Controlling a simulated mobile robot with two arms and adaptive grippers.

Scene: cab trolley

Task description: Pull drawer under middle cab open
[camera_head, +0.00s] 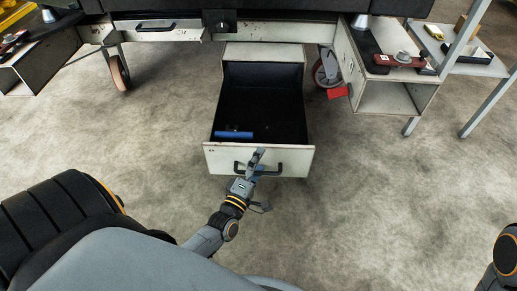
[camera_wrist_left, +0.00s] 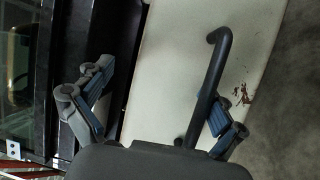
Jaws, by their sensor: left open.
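The middle drawer (camera_head: 222,158) is pulled well out from under the cab. Its white front panel has a black bar handle (camera_head: 290,168), and its dark inside shows. A blue cylinder (camera_head: 233,135) lies inside near the front. My left gripper (camera_head: 257,160) is at the drawer front, over the handle. In the left wrist view my left gripper (camera_wrist_left: 155,105) is open. One finger is on the drawer's inner side and the other is beyond the black handle (camera_wrist_left: 210,85), with the white panel between them. My right gripper is not in view.
Another drawer front with a black handle (camera_head: 155,27) is at the upper left. A caster wheel (camera_head: 119,72) stands left and another (camera_head: 325,72) right of the drawer. An open metal box (camera_head: 395,97) is at the right. The floor around the drawer is clear.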

